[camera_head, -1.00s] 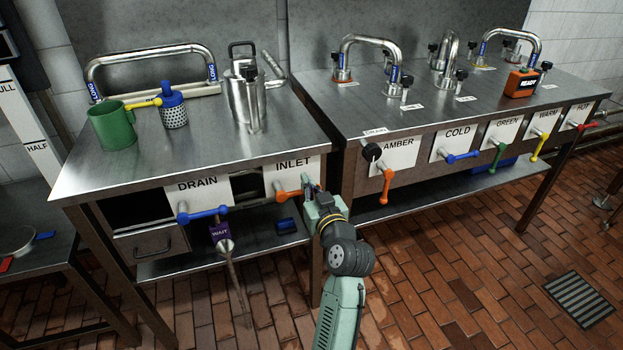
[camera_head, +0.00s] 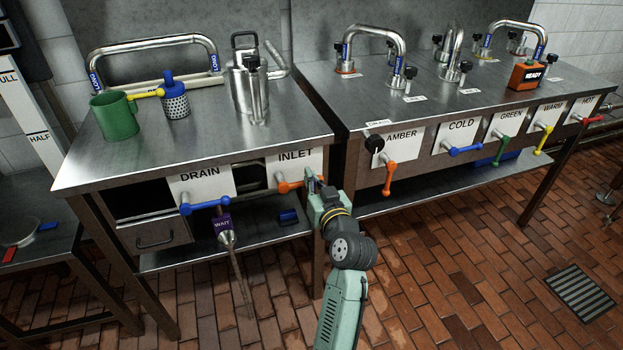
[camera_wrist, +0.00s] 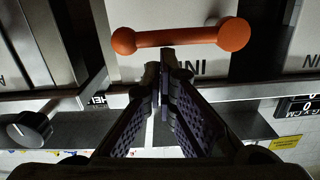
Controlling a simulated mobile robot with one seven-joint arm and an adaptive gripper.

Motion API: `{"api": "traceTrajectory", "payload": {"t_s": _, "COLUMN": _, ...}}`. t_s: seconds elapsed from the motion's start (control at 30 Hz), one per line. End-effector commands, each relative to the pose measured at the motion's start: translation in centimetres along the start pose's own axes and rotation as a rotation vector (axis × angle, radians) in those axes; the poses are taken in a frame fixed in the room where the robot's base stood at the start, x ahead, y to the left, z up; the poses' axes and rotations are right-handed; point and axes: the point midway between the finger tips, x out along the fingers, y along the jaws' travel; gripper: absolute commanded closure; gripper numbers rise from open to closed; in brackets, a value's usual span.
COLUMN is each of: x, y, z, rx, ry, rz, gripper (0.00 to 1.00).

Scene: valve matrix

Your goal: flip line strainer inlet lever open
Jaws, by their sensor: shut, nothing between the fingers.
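The inlet lever (camera_head: 287,186) is orange and lies about horizontal below the INLET label (camera_head: 296,155). Its pivot end is at the left in the head view, and its free end is partly hidden by my gripper. In the wrist view the orange lever (camera_wrist: 178,38) runs across the top, with the larger pivot knob at right and the smaller ball end at left. My gripper (camera_head: 313,179) is at the lever's free end. In the wrist view my gripper (camera_wrist: 163,68) has its fingers together and empty, their tips close to the lever's bar. I cannot tell whether they touch it.
The blue drain lever (camera_head: 203,205) is left of the inlet lever, with a purple WAIT tag (camera_head: 222,224) hanging below. The second bench's orange amber lever (camera_head: 388,180) and black knob (camera_head: 374,143) are to the right. Brick floor (camera_head: 440,270) in front is clear.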

Motion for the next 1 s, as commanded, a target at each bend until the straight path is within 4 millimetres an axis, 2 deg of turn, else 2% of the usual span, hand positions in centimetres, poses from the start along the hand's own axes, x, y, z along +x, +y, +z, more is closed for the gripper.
{"api": "traceTrajectory", "payload": {"t_s": 0.47, "x": 0.0, "y": 0.5, "z": 1.0, "rx": 0.12, "ry": -0.001, "rz": -0.004, "gripper": 1.0}}
{"api": "traceTrajectory", "payload": {"t_s": 0.67, "x": 0.1, "y": 0.9, "z": 2.0, "rx": 0.257, "ry": -0.002, "rz": -0.009, "gripper": 1.0}}
{"api": "traceTrajectory", "payload": {"t_s": 1.0, "x": 0.2, "y": 1.1, "z": 4.3, "rx": 0.58, "ry": -0.002, "rz": -0.025, "gripper": 1.0}}
